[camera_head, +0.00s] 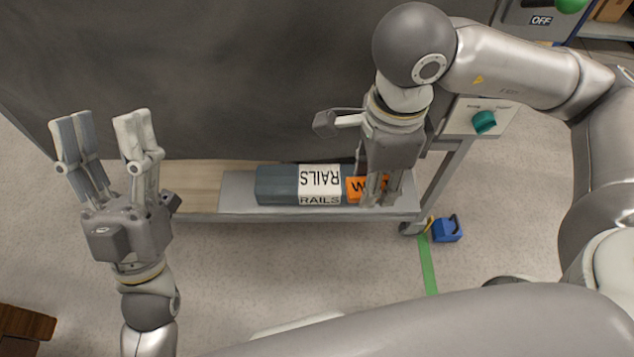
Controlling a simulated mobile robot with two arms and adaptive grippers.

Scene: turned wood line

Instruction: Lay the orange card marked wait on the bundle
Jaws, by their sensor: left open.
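The bundle (276,185) is a long blue-grey block with a white label reading RAILS, lying on a grey strip of the bench. The orange card (354,188) shows at the bundle's right end, with only a W readable; my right gripper hides the rest. My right gripper (375,195) points down over the card. I cannot tell whether its fingers grip the card, or whether the card rests on the bundle. My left gripper (102,122) is open and empty, fingers pointing up the picture, left of the bundle.
A large dark grey panel (230,80) stands behind the bench. Bare wood bench top (190,185) lies left of the bundle. A box with a green knob (484,122) is at the right, and a blue object (447,230) lies on the floor.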

